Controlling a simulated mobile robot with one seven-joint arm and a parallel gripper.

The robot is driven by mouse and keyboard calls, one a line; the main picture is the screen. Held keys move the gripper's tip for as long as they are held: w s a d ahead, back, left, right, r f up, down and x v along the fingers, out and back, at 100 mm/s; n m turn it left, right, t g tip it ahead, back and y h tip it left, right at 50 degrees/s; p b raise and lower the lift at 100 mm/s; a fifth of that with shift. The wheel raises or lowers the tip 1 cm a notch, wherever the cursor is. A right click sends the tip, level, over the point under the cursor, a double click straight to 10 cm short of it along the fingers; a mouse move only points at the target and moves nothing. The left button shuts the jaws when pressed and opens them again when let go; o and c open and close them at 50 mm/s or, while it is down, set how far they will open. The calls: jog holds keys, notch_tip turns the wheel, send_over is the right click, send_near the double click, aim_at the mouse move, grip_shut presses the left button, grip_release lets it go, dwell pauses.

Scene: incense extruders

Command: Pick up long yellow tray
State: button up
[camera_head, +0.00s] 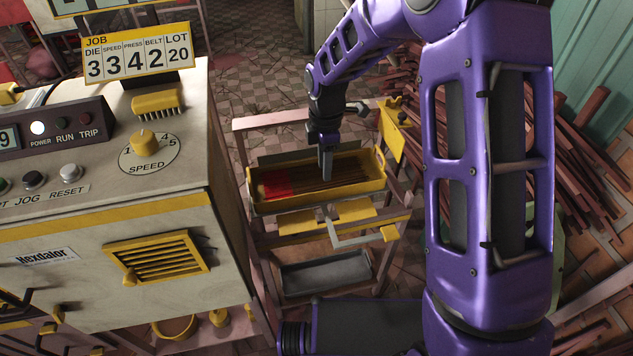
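The long yellow tray (355,187) rests on a wooden rack in the middle of the head view. It holds brown sticks, with a red patch at its left end. My gripper (326,176) points down over the middle of the tray, its fingertips at or just above the sticks. The fingers appear as one narrow dark shape, so I cannot tell how far apart they are. I cannot tell whether they touch the tray or its contents.
A machine (150,240) with a speed dial and yellow vent stands close on the left. The wooden rack (262,118) has yellow plates and a grey bin (322,274) below. Piles of reddish-brown sticks (585,160) lie at right. Tiled floor (255,60) is open behind.

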aim_at(323, 192)
notch_tip(323, 192, down, 6)
jog(key=shift+b, duration=0.4)
jog(key=f, duration=0.3)
jog(key=f+b, duration=0.1)
jog(key=f, duration=0.1)
jog(key=shift+w+a+f, duration=0.1)
jog(key=shift+w, duration=0.3)
grip_shut()
dwell(0.8)
